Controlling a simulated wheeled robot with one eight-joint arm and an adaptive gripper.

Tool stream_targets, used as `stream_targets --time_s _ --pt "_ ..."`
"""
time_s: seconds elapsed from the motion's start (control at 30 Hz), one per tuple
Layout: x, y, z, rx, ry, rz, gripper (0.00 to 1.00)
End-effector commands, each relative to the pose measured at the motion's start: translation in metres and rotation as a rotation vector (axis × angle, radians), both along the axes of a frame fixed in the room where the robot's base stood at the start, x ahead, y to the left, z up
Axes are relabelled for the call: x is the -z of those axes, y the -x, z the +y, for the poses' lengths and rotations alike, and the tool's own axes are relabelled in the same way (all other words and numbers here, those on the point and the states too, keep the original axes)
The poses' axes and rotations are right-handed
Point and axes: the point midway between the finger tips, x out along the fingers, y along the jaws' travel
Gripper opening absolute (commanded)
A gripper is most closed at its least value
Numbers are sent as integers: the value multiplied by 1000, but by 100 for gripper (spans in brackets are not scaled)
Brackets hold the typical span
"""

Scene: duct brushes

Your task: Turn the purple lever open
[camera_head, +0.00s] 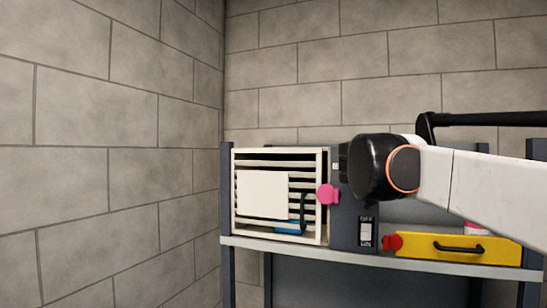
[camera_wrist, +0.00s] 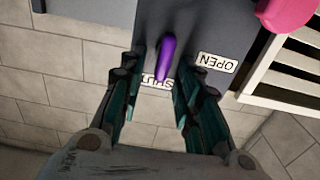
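The purple lever (camera_wrist: 166,58) shows in the wrist view on a dark grey panel (camera_wrist: 208,30). Its free end points down in the picture and partly covers the white SHUT label (camera_wrist: 157,81). The white OPEN label (camera_wrist: 216,62) is to its right; both labels appear upside down. My gripper (camera_wrist: 156,72) is open, with one dark green finger on each side of the lever; I cannot tell whether either touches it. In the head view, the dark panel (camera_head: 342,228) shows, but my arm hides the lever and my fingers.
A white slatted box (camera_head: 324,230) with a pink knob (camera_head: 327,194) stands left of the panel. A labelled switch (camera_head: 366,232) is low on the panel. A yellow drawer-like box (camera_head: 420,246) with a black handle and red knob (camera_head: 392,242) sits right on the shelf (camera_head: 290,249).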

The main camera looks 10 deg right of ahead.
Motion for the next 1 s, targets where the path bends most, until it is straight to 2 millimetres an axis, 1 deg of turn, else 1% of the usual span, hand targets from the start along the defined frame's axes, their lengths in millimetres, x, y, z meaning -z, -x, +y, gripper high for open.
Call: stream_targets --time_s 0.17,0.2,0.3,0.73,1.0 --pt "0 0 0 0 0 0 31" --pt "0 0 0 0 0 0 22" --pt "0 0 0 0 0 0 0" --pt "0 0 1 0 29 20 0" --pt "1 -2 4 0 159 107 0"
